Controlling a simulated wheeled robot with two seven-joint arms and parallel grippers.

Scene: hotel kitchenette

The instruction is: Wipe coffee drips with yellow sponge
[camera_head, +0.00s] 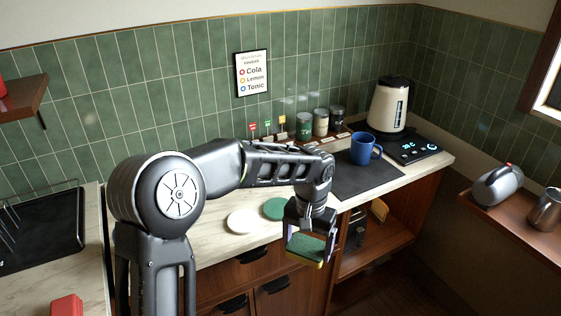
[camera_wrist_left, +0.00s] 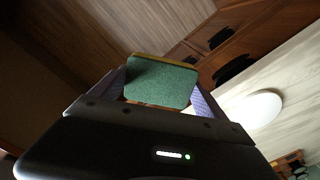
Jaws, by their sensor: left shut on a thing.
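My left gripper (camera_head: 307,236) is shut on a sponge (camera_head: 306,250) with a green scouring face and a yellow edge. It holds the sponge in the air in front of the counter's front edge. In the left wrist view the sponge (camera_wrist_left: 162,84) sits between the two fingers, green face towards the camera. A blue mug (camera_head: 364,149) stands on a dark mat (camera_head: 352,186) on the counter (camera_head: 212,246). I cannot make out coffee drips. My right gripper is not in view.
A white disc (camera_head: 246,220) and a green disc (camera_head: 276,208) lie on the counter. Canisters (camera_head: 320,123), a kettle (camera_head: 389,105) and a black panel (camera_head: 410,149) stand at the back. An open shelf with a yellowish item (camera_head: 379,209) is below. A dish rack (camera_head: 38,228) is left.

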